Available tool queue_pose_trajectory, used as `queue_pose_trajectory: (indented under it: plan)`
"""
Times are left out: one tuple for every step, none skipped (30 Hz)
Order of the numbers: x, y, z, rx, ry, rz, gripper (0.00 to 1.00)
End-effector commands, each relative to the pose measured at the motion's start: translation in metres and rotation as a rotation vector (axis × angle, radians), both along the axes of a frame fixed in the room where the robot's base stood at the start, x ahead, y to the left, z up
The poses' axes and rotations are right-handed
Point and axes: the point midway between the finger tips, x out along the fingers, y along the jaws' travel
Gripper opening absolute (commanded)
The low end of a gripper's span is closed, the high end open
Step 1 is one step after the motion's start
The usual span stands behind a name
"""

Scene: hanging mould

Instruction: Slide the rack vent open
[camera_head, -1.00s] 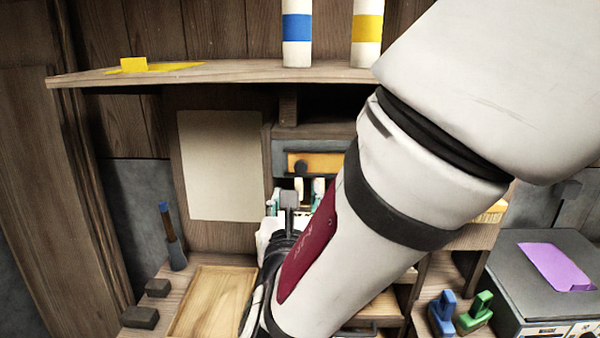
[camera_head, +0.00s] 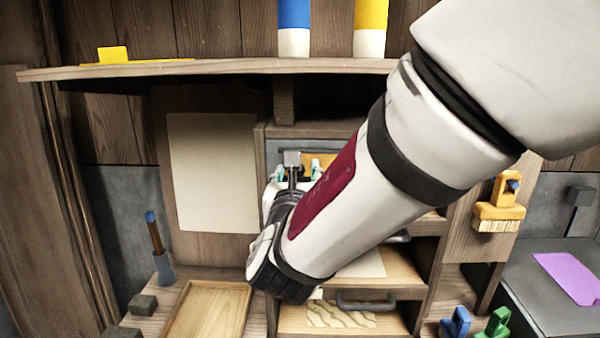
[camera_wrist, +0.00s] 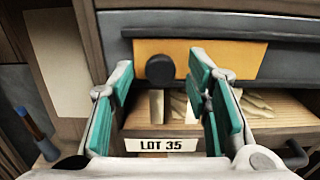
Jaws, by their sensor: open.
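The rack vent shows in the wrist view as a grey panel (camera_wrist: 290,62) with an orange plate (camera_wrist: 225,58) and a round dark knob (camera_wrist: 160,70) near the plate's left side. In the head view, the orange plate (camera_head: 320,160) is partly hidden behind my arm, and I cannot make out the knob. My gripper (camera_wrist: 161,84) is open, its teal-padded fingers spread to the left and right of the knob. The knob appears between the fingers, but I cannot tell how far ahead of the tips it is. Nothing is held.
Below the vent are an open compartment with pale pieces and a "LOT 35" label (camera_wrist: 168,145). A shelf (camera_head: 220,70) overhangs the rack. A wooden tray (camera_head: 245,312) and a blue-tipped tool (camera_head: 160,250) stand at left. An orange brush (camera_head: 500,210) hangs at right.

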Motion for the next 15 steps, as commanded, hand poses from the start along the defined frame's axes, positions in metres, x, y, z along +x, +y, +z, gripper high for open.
queue_pose_trajectory:
  plan:
    - [0.0037,-0.0004,-0.0003,0.000,0.001,-0.001,0.44]
    - [0.0055,-0.0003,-0.0003,0.000,0.001,0.000,0.44]
    - [0.0073,-0.0003,-0.0002,0.000,0.000,0.000,0.44]
    - [0.0083,-0.0004,-0.0001,0.000,0.000,0.000,0.44]
    - [0.0090,-0.0005,-0.0001,0.000,0.000,0.000,0.44]
    - [0.0095,-0.0005,-0.0001,0.000,-0.001,0.000,0.44]
    - [0.0097,-0.0005,-0.0001,0.000,-0.001,0.000,0.44]
    - [0.0098,-0.0006,-0.0001,0.000,-0.001,0.000,0.44]
    - [0.0098,-0.0005,-0.0002,-0.001,-0.001,0.000,0.44]
    - [0.0098,-0.0005,-0.0002,-0.001,-0.001,0.000,0.44]
    - [0.0097,-0.0005,-0.0002,-0.001,-0.001,0.000,0.44]
    - [0.0097,-0.0006,-0.0002,-0.001,-0.001,0.000,0.44]
    - [0.0097,-0.0006,-0.0002,-0.001,-0.001,0.000,0.42]
    - [0.0096,-0.0005,-0.0003,-0.001,-0.001,0.000,0.35]
    - [0.0096,-0.0006,-0.0003,-0.001,-0.001,0.000,0.26]
